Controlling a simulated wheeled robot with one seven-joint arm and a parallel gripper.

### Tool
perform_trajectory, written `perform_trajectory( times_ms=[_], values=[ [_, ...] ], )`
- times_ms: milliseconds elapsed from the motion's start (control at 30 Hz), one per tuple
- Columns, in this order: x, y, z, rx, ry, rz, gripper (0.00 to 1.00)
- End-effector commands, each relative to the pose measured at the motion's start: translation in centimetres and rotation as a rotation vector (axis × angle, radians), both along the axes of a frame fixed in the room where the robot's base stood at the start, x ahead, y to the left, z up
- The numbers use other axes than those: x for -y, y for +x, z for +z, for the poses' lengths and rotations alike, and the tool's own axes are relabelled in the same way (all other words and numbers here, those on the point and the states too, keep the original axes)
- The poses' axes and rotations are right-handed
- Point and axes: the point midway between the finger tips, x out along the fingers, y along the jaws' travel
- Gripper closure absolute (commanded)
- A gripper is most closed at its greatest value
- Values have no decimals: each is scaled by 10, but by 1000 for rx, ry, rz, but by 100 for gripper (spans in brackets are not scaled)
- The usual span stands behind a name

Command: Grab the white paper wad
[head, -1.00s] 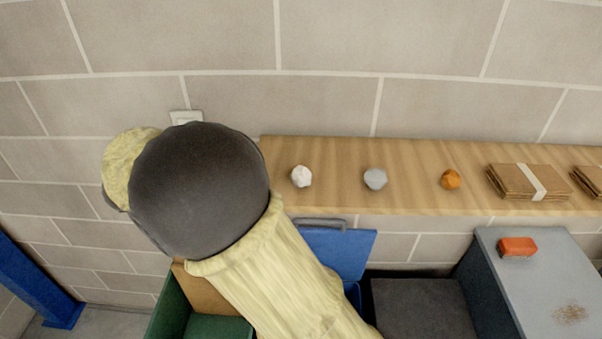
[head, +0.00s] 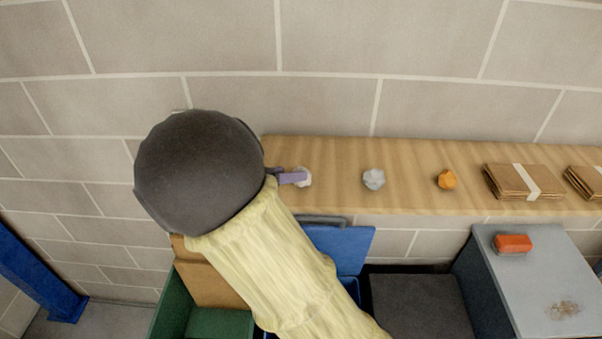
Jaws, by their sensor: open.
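The white paper wad (head: 306,178) sits near the left end of the wooden shelf (head: 412,200). My gripper (head: 294,178) shows only as a purple-grey finger coming out from behind my dark wrist. The finger overlaps the left part of the wad in the head view, so part of the wad is hidden. My gripper is open; its other finger is hidden. I cannot tell whether the finger touches the wad.
A grey wad (head: 373,179), an orange wad (head: 446,179) and strapped cardboard stacks (head: 510,180) lie further right on the shelf. Below are a green bin (head: 172,305), a blue lid (head: 345,248) and a grey cabinet top with a red block (head: 513,244). The block wall stands behind.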

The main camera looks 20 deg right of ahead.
Motion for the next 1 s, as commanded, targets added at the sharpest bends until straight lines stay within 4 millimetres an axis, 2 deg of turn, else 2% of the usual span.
perform_trajectory(
  times_ms=[100, 200, 733, 900, 967, 1000],
  values=[
    [16, 4, -3, 0, -2, -2, 31],
    [23, 6, -6, -1, -1, 0, 31],
    [23, 7, -8, 1, 2, 0, 31],
    [23, 7, -7, 1, 2, 0, 64],
    [23, 7, -8, 1, 2, 0, 76],
    [23, 7, -8, 1, 2, 0, 79]
  ],
)
